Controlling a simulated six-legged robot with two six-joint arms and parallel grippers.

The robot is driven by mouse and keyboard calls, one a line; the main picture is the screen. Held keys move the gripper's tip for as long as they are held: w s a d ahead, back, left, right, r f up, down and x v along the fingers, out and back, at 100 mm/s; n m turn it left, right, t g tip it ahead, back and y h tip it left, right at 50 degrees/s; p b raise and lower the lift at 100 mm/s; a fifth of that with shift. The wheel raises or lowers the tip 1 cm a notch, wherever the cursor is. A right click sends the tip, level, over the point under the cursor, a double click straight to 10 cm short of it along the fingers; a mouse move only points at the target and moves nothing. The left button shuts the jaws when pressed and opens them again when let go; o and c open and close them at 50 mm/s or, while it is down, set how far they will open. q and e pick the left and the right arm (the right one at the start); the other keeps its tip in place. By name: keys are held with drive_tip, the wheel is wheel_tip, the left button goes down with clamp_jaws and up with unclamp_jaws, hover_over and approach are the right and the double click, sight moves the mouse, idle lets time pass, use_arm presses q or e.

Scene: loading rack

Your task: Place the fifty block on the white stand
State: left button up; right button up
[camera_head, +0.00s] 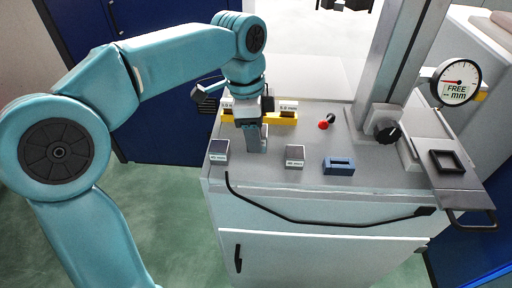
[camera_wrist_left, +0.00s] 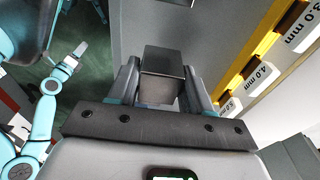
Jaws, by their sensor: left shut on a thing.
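My left gripper (camera_head: 257,146) is over the left part of the grey bench top, shut on a grey metal block (camera_wrist_left: 163,75), which sits between its fingers in the wrist view. No number can be read on it. No plainly white stand can be made out; a grey column stand (camera_head: 385,75) rises at the back right.
A yellow rack (camera_head: 284,119) with millimetre labels lies behind my gripper. A black square frame (camera_head: 447,162) sits on the right shelf. The middle bench top is mostly clear.

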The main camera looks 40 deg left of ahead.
use_arm(q)
drive_tip(key=shift+f, duration=0.45)
drive_tip(key=f, duration=0.3)
drive_tip(key=shift+w+a+f, duration=0.15)
drive_tip(key=shift+w+f, duration=0.05)
drive_tip(key=shift+f, duration=0.05)
drive_tip(key=shift+f, duration=0.15)
drive_tip(key=o, duration=0.9)
drive_tip(key=shift+f+b, duration=0.15)
drive_tip(key=shift+b, duration=0.15)
drive_tip(key=o, duration=0.4)
drive_tip(key=shift+o, duration=0.2)
